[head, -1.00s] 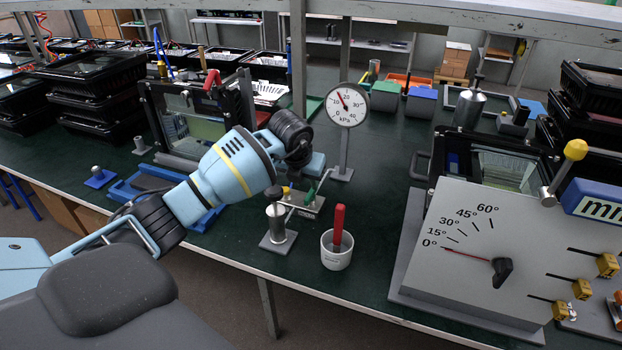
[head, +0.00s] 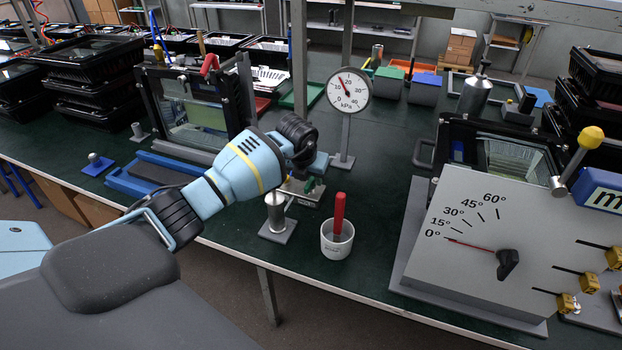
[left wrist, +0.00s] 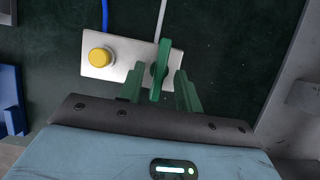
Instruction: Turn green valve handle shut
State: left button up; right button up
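The green valve handle (left wrist: 158,75) sits on a pale metal plate (left wrist: 121,70) beside a yellow button (left wrist: 99,57). In the left wrist view the handle points lengthwise, roughly in line with a pale tube leaving the plate's far edge. My left gripper (left wrist: 159,82) is open, with one green finger on each side of the handle and a visible gap on both sides. In the head view my left wrist and gripper body hang over the plate (head: 300,196) and hide most of the valve. My right gripper is in neither view.
A round kPa gauge (head: 348,90) stands on a post close behind my left gripper. A metal cylinder on a base (head: 276,215) and a white cup (head: 337,243) with a red-handled tool stand in front. A large angle-scale panel (head: 470,265) fills the right.

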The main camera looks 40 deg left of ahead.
pick_arm(q)
jog(key=shift+w+f, duration=0.15)
jog(key=shift+f, duration=0.25)
jog(key=shift+a, duration=0.1)
grip_shut()
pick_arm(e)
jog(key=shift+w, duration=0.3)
